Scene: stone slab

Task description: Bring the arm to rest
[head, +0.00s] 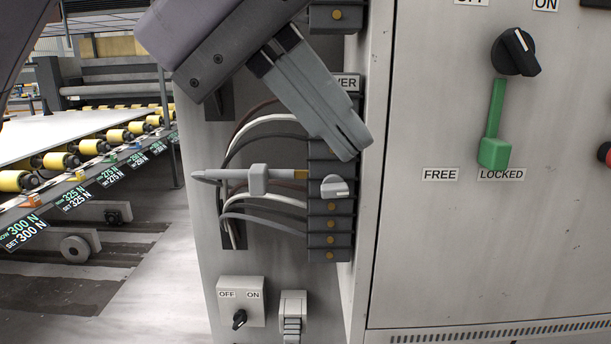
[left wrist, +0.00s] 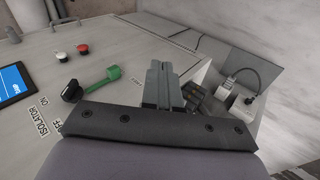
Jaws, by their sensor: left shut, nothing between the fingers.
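My left gripper (head: 345,148) comes in from the top left of the head view. Its grey fingers are shut together with nothing between them. The tips are in front of the upper part of the black terminal block (head: 330,225); whether they touch it I cannot tell. In the left wrist view the shut fingers (left wrist: 162,72) point away over the cabinet. A grey tool-like piece (head: 258,180) lies level across the wires, just below the gripper. My right gripper is not in view.
Right of the gripper, the cabinet door carries a black isolator knob (head: 516,52) and a green lever (head: 494,140) hanging down by LOCKED. Below are an OFF/ON switch box (head: 240,290) and a grey plug (head: 292,315). A roller conveyor (head: 85,150) stands left; floor beside it is clear.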

